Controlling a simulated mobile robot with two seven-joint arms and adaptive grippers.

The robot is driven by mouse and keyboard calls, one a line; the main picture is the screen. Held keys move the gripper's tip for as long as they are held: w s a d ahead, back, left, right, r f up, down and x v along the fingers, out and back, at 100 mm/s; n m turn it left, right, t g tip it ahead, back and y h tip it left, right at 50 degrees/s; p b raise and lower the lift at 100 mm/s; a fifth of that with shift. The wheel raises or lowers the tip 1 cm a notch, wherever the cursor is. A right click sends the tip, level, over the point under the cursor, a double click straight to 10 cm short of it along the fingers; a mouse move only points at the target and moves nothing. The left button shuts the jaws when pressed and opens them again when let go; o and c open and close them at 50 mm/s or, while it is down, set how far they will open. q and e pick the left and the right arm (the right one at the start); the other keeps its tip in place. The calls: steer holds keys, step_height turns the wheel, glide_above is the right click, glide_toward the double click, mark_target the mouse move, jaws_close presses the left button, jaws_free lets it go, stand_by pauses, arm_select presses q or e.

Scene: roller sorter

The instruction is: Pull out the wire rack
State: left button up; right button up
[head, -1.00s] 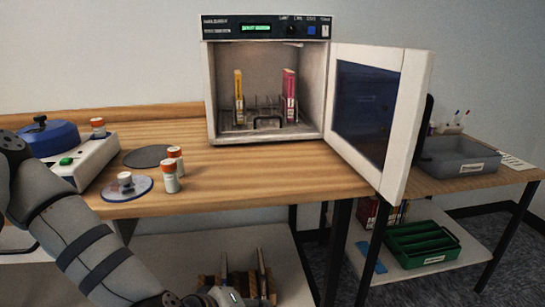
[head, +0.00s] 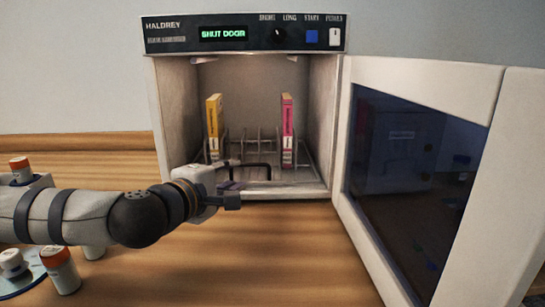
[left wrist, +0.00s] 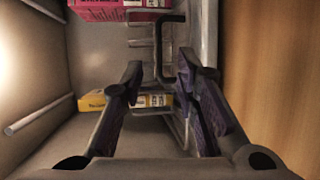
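The wire rack (head: 262,147) sits inside the open white cabinet (head: 178,110). A yellow-orange slim box (head: 214,125) and a pink one (head: 287,125) stand upright in it. The rack's dark handle (head: 262,166) faces the cabinet opening. My left gripper (head: 236,182) is at the opening, at the handle's left end. In the left wrist view my left gripper (left wrist: 162,80) is open, its fingers apart. The dark handle (left wrist: 158,45) lies just ahead of and between the fingertips there; I cannot tell if they touch. My right gripper is not in view.
The cabinet door (head: 420,170) stands wide open on the right. Its display (head: 223,34) reads "SHUT DOOR". Orange-capped jars (head: 61,270) stand at the lower left under my arm. The wooden table (head: 255,255) before the cabinet is clear.

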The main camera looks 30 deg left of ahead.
mark_target(251, 165)
arm_select(q)
steer(key=shift+b+x, duration=0.4)
steer(key=shift+x, duration=0.45)
steer(key=b+x, duration=0.1)
steer(key=x, duration=0.6)
steer(key=shift+w+a+f, duration=0.1)
steer(key=shift+w+f, duration=0.05)
steer(key=shift+w, duration=0.7)
steer(key=shift+a, duration=0.1)
jaws_close()
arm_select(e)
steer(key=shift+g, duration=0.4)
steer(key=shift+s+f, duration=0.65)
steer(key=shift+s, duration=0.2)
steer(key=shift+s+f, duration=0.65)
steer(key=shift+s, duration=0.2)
